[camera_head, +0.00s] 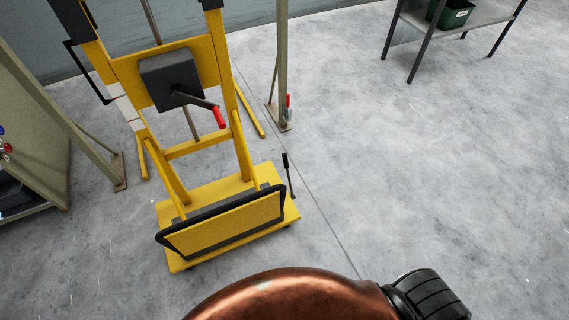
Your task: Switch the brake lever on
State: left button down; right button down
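A yellow wheeled stand (227,215) with an upright frame stands left of centre on the floor. A thin lever with a black grip (287,162) rises at the right side of its base, close to upright with a slight tilt; it looks like the brake lever. A black crank with a red handle (219,117) sticks out from a dark box (170,79) on the frame. Neither gripper is in view. A copper-coloured rounded part with a black ribbed piece shows at the bottom edge and seems to be mine.
A black-edged yellow panel (225,224) leans at the front of the stand's base. A metal post (281,60) with a small red-handled part stands behind. A grey table (470,14) with a green bin (452,13) is at top right. Floor to the right is clear.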

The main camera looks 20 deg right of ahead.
aim_at(284, 155)
jog(key=u, duration=3.4)
jog(key=k, duration=2.3)
jog(key=z, duration=1.75)
